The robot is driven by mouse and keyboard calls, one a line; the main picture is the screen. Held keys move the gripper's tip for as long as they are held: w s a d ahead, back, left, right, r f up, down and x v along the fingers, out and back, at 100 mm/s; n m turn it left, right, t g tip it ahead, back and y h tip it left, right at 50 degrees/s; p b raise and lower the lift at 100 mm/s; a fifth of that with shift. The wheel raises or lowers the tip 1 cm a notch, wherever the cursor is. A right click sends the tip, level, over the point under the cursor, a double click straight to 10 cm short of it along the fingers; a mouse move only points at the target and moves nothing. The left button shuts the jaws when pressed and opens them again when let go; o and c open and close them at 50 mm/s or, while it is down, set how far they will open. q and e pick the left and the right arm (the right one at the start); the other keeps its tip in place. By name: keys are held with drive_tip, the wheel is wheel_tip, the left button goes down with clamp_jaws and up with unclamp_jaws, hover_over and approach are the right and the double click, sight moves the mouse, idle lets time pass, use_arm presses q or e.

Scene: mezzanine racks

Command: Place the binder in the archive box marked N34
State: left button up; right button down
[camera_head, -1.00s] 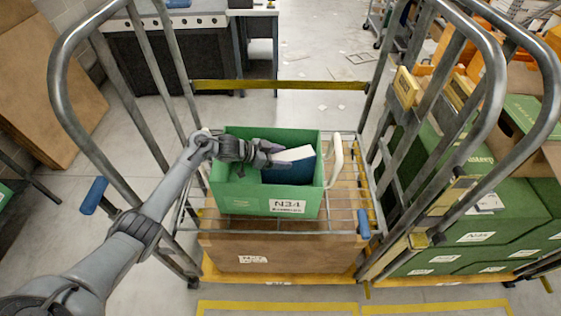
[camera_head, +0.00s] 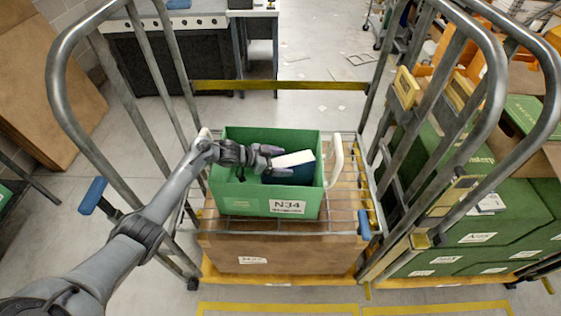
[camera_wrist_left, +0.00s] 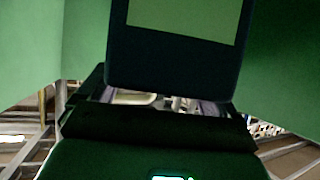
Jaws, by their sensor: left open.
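The green archive box marked N34 (camera_head: 236,198) stands open on the wire shelf of a roll cage. The navy binder (camera_head: 291,177), with its white page edge facing up, is inside the box toward the right; its lower part is hidden by the front wall. My left gripper (camera_head: 273,157) is open at the binder's upper left; whether its fingers still touch the binder I cannot tell. In the left wrist view the dark binder with a green panel (camera_wrist_left: 182,18) is close up, between green box walls. My right gripper is not in view.
A brown cardboard box (camera_head: 285,250) sits below the shelf. The cage's metal side rails rise left and right, with a yellow bar (camera_head: 280,86) across the back. More green boxes (camera_head: 485,206) are stacked in the cage at right.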

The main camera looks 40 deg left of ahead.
use_arm(q)
drive_tip(key=shift+r, duration=0.15)
drive_tip(key=shift+s+a+r, duration=0.1)
drive_tip(key=shift+r, duration=0.05)
drive_tip(key=p+v, duration=0.1)
drive_tip(key=v, duration=0.4)
drive_tip(key=shift+s+a+r, duration=0.1)
drive_tip(key=shift+s+a, duration=0.15)
drive_tip(key=shift+s, duration=0.05)
drive_tip(key=shift+s+a+r+p, duration=0.3)
drive_tip(key=shift+s+a+r, duration=0.05)
drive_tip(key=shift+s, duration=0.15)
